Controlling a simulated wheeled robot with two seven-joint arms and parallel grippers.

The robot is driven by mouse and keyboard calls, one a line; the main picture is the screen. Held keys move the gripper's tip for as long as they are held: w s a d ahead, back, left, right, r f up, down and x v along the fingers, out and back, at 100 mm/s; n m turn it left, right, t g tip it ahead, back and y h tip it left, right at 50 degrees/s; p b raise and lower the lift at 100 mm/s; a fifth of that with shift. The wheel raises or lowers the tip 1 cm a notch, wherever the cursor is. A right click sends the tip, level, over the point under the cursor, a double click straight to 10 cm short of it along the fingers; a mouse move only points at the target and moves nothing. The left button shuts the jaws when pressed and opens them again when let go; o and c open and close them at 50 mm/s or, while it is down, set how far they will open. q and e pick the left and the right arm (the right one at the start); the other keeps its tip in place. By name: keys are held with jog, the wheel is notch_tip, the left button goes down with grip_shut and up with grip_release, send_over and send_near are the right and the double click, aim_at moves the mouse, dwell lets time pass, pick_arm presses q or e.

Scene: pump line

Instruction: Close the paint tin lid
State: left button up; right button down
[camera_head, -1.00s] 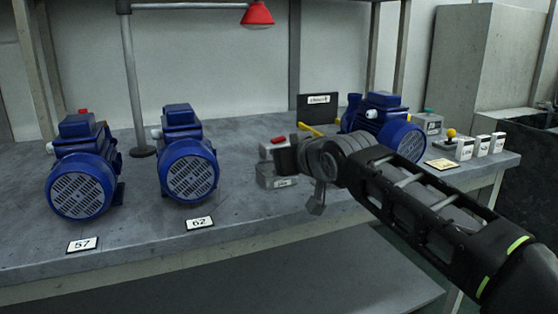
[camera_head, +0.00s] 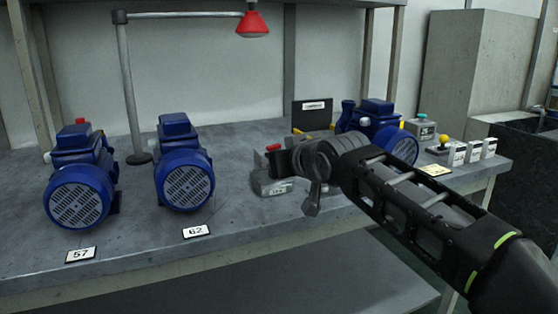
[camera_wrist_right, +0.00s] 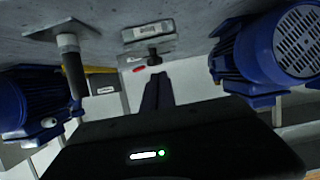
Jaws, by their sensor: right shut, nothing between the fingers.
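I cannot make out a paint tin or its lid in either view. My right gripper (camera_head: 284,163) reaches in from the right over the bench, just above a small grey box with a red button (camera_head: 270,187). In the right wrist view the narrow dark fingers of the right gripper (camera_wrist_right: 157,88) are together with nothing between them. The grey box (camera_wrist_right: 148,31) with its white label and dark knob shows beyond the fingertips there. My gripper partly hides it in the head view. My left gripper is not in view.
Blue pumps (camera_head: 82,190) and (camera_head: 184,175) stand on the left, behind tags 57 and 62. Another blue pump (camera_head: 378,128) stands behind my right arm. A lamp post (camera_head: 131,90) and small boxes (camera_head: 474,150) stand on the bench (camera_head: 235,215). Its front middle is clear.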

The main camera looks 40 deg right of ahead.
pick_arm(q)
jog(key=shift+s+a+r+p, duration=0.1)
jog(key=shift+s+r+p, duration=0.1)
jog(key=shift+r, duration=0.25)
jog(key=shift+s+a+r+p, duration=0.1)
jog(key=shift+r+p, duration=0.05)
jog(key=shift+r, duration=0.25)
pick_arm(e)
jog(key=s+a+f, duration=0.1)
jog(key=s+a, duration=0.2)
jog(key=s, duration=0.5)
jog(key=shift+s+a+t, duration=0.2)
jog(key=shift+s+t, duration=0.1)
jog(key=shift+s, duration=0.1)
